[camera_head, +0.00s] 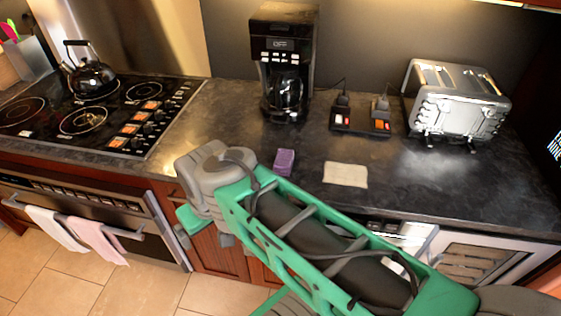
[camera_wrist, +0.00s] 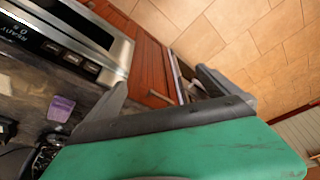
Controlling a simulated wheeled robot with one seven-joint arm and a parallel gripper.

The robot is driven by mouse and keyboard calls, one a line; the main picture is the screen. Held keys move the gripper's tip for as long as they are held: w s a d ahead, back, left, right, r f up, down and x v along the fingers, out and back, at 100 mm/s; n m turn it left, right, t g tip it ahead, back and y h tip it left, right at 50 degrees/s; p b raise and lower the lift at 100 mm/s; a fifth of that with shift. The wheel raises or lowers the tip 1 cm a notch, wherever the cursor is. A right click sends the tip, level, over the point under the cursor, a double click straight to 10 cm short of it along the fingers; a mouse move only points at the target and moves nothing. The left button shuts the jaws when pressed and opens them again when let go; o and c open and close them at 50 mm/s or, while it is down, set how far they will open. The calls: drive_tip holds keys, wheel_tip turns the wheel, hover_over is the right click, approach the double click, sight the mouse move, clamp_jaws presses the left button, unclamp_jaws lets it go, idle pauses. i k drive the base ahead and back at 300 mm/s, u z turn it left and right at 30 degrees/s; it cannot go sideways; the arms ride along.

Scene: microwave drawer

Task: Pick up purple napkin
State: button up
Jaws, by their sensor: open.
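The purple napkin (camera_head: 284,160) lies folded on the dark counter, near its front edge and left of a cream cloth. In the wrist view the purple napkin (camera_wrist: 61,108) shows at the left, outside my fingers. My gripper (camera_wrist: 162,77) is open, with two grey fingers apart and nothing between them. In the head view my gripper (camera_head: 204,228) is partly hidden by my wrist. It is in front of the counter's edge, left of the napkin and apart from it.
The cream cloth (camera_head: 345,174) lies on the counter. A coffee maker (camera_head: 286,60), a red-switched power strip (camera_head: 360,122) and a silver toaster (camera_head: 456,100) stand behind. The stove (camera_head: 95,115) with a kettle (camera_head: 92,76) is left. Towels (camera_head: 97,240) hang on the oven handle.

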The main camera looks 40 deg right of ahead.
sight(283, 164)
drive_tip(key=u, duration=1.35)
drive_tip(key=k, duration=0.65)
drive_tip(key=u, duration=0.2)
